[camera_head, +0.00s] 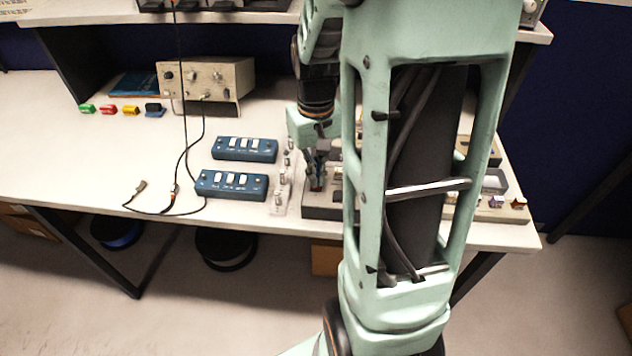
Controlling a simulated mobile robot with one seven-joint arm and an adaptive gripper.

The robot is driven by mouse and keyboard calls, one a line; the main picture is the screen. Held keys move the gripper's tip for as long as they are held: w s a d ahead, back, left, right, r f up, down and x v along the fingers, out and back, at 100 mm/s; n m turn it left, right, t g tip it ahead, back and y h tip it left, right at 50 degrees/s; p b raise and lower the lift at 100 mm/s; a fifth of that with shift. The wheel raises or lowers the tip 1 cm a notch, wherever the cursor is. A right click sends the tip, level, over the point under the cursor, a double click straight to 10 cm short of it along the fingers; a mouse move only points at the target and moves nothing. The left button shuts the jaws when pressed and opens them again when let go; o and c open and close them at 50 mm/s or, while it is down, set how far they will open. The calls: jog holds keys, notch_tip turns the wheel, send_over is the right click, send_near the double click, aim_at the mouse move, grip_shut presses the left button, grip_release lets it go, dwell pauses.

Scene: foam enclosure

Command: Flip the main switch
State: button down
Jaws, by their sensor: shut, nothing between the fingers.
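My gripper (317,181) is shut with nothing between its fingers. It points down over a dark-based panel (322,213) at the right part of the bench, its tips at or just above the panel's left part. My own arm covers much of this panel, and I cannot make out a main switch on it. Two blue boxes with white rocker switches, a rear one (245,149) and a front one (231,185), lie left of the gripper. I cannot tell which switch is the main one, nor whether the fingertips touch anything.
A beige instrument box (206,84) with knobs stands at the back. Black cables (184,150) hang and lie left of the blue boxes. Small coloured connectors (108,109) sit farther left. A narrow pale strip (285,178) lies beside the gripper. The bench's left front (70,165) is clear.

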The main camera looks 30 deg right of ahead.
jog(key=shift+f+b, duration=0.4)
jog(key=shift+f, duration=0.2)
jog(key=shift+r, duration=0.1)
jog(key=shift+r+p, duration=2.8)
jog(key=shift+r, duration=0.7)
